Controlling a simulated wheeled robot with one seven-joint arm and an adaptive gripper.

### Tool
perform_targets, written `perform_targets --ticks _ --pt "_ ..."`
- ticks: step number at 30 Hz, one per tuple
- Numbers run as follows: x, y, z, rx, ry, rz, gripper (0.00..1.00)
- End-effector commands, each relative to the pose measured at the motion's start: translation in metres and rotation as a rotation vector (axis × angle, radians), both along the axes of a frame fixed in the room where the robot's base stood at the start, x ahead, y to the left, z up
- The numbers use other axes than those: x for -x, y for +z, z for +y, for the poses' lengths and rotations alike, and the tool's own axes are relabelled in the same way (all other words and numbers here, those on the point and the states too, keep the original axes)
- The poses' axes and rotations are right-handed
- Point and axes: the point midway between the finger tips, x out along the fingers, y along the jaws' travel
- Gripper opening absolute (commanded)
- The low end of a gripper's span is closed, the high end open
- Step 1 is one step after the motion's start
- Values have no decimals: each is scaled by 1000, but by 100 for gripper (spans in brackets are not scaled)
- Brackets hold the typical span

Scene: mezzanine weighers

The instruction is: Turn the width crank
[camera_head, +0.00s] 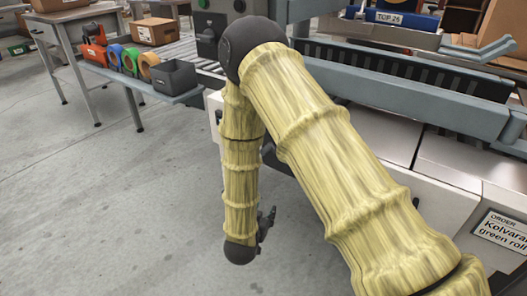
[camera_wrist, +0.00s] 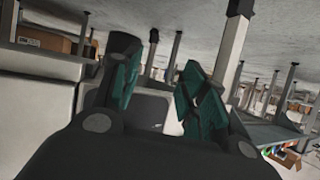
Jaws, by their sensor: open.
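No part can be made out for certain as the width crank in either view. A small dark part (camera_head: 219,117) shows at the left end of the white machine (camera_head: 385,135), close to my arm, but I cannot tell what it is. My gripper (camera_head: 266,222) hangs low beside the machine, partly hidden behind my arm in the head view. In the wrist view my gripper (camera_wrist: 158,75) has its two green-padded fingers apart, with nothing held between them. A pale panel and a grey post stand beyond the fingers.
A side table at the left holds a grey open bin (camera_head: 172,77), tape rolls (camera_head: 130,61) and an orange device (camera_head: 94,45). Cardboard boxes (camera_head: 154,31) sit behind. A blue-grey rail (camera_head: 400,100) runs along the machine. Open concrete floor (camera_head: 110,200) lies left of my arm.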

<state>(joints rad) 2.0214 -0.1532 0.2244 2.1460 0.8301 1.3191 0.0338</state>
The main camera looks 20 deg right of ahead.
Motion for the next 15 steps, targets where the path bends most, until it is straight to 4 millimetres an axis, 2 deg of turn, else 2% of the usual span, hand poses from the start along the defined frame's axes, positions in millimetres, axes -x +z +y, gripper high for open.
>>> perform_targets --ticks 1,3,6,10,15 --pt "-19 30 9 21 -49 -92 43" --pt "-34 67 17 50 -123 -200 43" --pt "-46 112 29 83 -219 -323 43" --pt "-48 151 41 114 -309 -423 43" --pt "-48 171 47 130 -362 -474 43"
